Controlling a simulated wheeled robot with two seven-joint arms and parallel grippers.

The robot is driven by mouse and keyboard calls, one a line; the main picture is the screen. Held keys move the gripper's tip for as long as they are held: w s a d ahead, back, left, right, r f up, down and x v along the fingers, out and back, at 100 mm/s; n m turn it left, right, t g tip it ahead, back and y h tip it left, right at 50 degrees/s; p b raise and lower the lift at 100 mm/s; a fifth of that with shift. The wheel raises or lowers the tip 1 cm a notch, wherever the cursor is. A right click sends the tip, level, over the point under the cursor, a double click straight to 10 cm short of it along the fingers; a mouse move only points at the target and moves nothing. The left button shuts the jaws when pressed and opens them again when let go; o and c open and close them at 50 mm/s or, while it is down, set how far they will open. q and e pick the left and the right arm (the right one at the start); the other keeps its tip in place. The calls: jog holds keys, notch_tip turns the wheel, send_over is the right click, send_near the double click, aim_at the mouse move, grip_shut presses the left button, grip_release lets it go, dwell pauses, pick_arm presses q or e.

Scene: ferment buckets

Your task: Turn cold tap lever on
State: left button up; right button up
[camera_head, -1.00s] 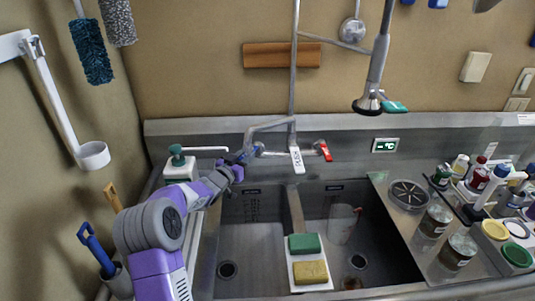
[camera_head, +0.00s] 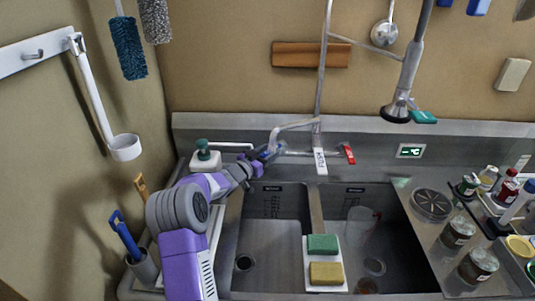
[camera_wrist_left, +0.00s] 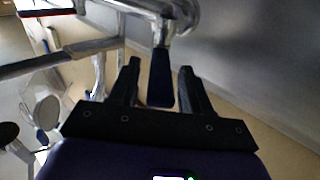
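The sink tap (camera_head: 295,126) stands at the back of the double sink. Its blue cold lever (camera_head: 268,153) is on the left side and partly hidden by my left gripper (camera_head: 259,163). In the left wrist view the dark blue lever (camera_wrist_left: 160,80) hangs down between the two fingers of my left gripper (camera_wrist_left: 159,68). The fingers are apart, one on each side of it, with narrow gaps that look clear of contact. The red lever (camera_head: 348,153) is on the tap's right side. My right gripper is not in view.
A soap bottle (camera_head: 204,158) with a long spout stands just left of the tap. A white tag (camera_head: 320,161) hangs at the tap's middle. A spray head (camera_head: 397,108) hangs to the right. Green and yellow sponges lie on a white tray (camera_head: 310,262) over the basin divider.

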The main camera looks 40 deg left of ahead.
pick_arm(q)
jog(key=s, duration=0.7)
jog(key=shift+s+p, duration=0.3)
jog(key=shift+p, duration=0.1)
